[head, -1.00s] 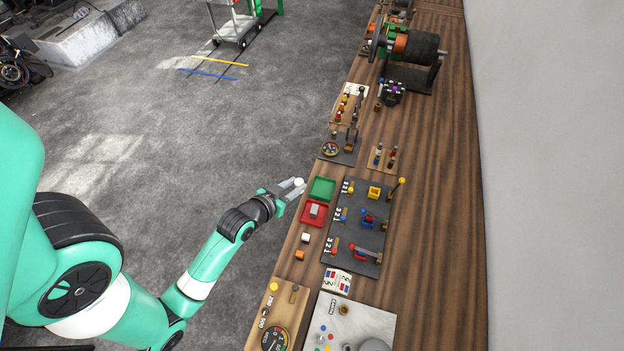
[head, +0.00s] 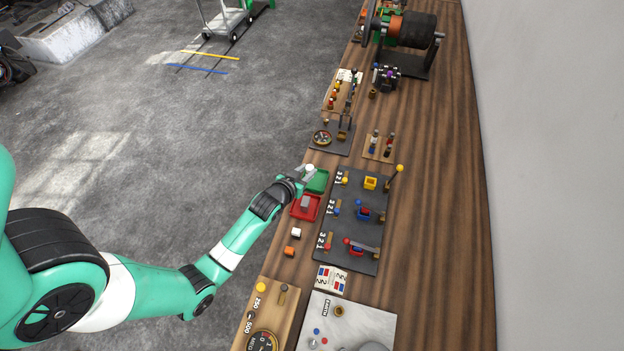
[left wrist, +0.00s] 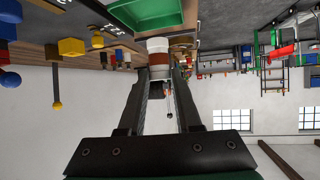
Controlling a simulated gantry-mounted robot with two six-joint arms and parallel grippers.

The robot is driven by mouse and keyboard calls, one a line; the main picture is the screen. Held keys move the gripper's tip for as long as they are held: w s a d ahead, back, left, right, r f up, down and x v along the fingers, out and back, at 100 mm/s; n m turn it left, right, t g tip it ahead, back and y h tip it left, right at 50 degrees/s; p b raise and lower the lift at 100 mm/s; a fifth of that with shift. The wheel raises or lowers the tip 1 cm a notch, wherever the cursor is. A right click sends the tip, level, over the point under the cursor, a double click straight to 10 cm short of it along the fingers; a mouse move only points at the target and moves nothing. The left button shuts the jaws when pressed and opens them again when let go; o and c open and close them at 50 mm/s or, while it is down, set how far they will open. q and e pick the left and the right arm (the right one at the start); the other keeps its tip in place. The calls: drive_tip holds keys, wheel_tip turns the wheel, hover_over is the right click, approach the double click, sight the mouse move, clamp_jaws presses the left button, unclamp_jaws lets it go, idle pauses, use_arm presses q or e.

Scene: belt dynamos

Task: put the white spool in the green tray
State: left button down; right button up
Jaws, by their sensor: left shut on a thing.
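The white spool (head: 309,168) is held in my left gripper (head: 304,172), above the far-left edge of the green tray (head: 321,185) in the head view. In the left wrist view, the white spool (left wrist: 158,45) sits between the fingertips of my left gripper (left wrist: 160,68), with a brownish band beside its white part. The green tray (left wrist: 152,22) appears close to the spool there, apart from it in the picture. The gripper and spool hide part of the tray in the head view. My right gripper is not in view.
A white piece (head: 296,232) and an orange piece (head: 289,251) lie nearer on the wooden bench (head: 431,230). A dark lever panel (head: 350,240) stands just right of the trays.

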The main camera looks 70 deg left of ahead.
use_arm(q)
drive_tip(key=w+f, duration=0.2)
drive_tip(key=shift+a+f+b, duration=0.35)
drive_tip(key=shift+f+b, duration=0.05)
wheel_tip(320, 180, down, 3)
drive_tip(key=shift+w+f+b, duration=0.15)
drive_tip(key=shift+f+b, duration=0.05)
drive_tip(key=shift+b, duration=0.5)
drive_tip(key=shift+a+r, duration=0.1)
drive_tip(key=shift+f, duration=0.25)
drive_tip(key=c, duration=0.6)
unclamp_jaws()
drive_tip(key=shift+r, duration=0.15)
